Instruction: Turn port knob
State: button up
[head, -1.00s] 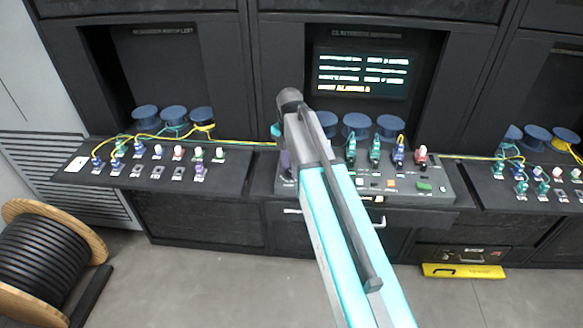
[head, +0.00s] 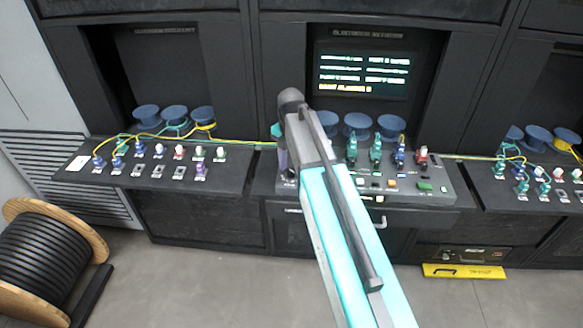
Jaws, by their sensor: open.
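The centre console (head: 440,187) carries a row of coloured port fittings: two green ones (head: 376,148), a blue one (head: 399,152) and a red and white one (head: 421,156). I cannot tell which is the port knob. My gripper (head: 284,163) is open at the left end of this console, mostly hidden behind my own wrist and forearm. A small purple part shows beside it. Whether the jaws surround or touch a knob there is hidden. The fittings to the right stand clear of the gripper.
The left shelf (head: 135,182) and right shelf (head: 490,196) hold several fittings with green and yellow cables. Blue spools (head: 357,124) stand behind the console below a lit screen (head: 362,72).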

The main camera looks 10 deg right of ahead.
aim_at(291, 171)
jog(key=shift+r, duration=0.15)
notch_tip(291, 171, up, 14)
jog(key=b, duration=0.3)
jog(key=shift+f+b, duration=0.25)
jog(key=shift+b, duration=0.1)
dwell(0.3)
dwell(0.5)
